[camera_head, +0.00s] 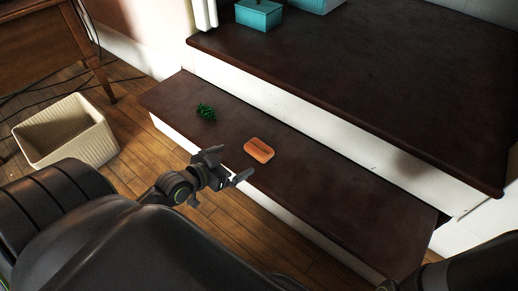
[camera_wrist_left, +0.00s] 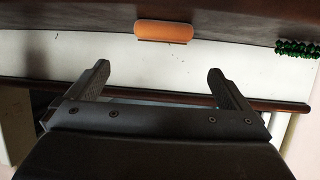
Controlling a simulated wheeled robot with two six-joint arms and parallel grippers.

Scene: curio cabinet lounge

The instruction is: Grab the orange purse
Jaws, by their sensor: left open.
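The orange purse (camera_head: 259,150) lies on the dark lower step (camera_head: 330,204) in the head view. It also shows in the left wrist view (camera_wrist_left: 164,32), at the top, beyond my fingertips. My left gripper (camera_head: 228,165) is just left of the purse in the head view, near the step's front edge. Its two fingers (camera_wrist_left: 158,80) are spread apart with nothing between them, and the purse is clear of them. My right gripper does not show; only a dark part of my body is at the lower right.
A green beaded item (camera_head: 206,112) lies on the lower step, left of the purse. Teal boxes (camera_head: 259,14) stand on the upper step (camera_head: 370,65). A cream bin (camera_head: 64,131) stands on the wooden floor at left, near a wooden table (camera_head: 45,45). The lower step's right part is bare.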

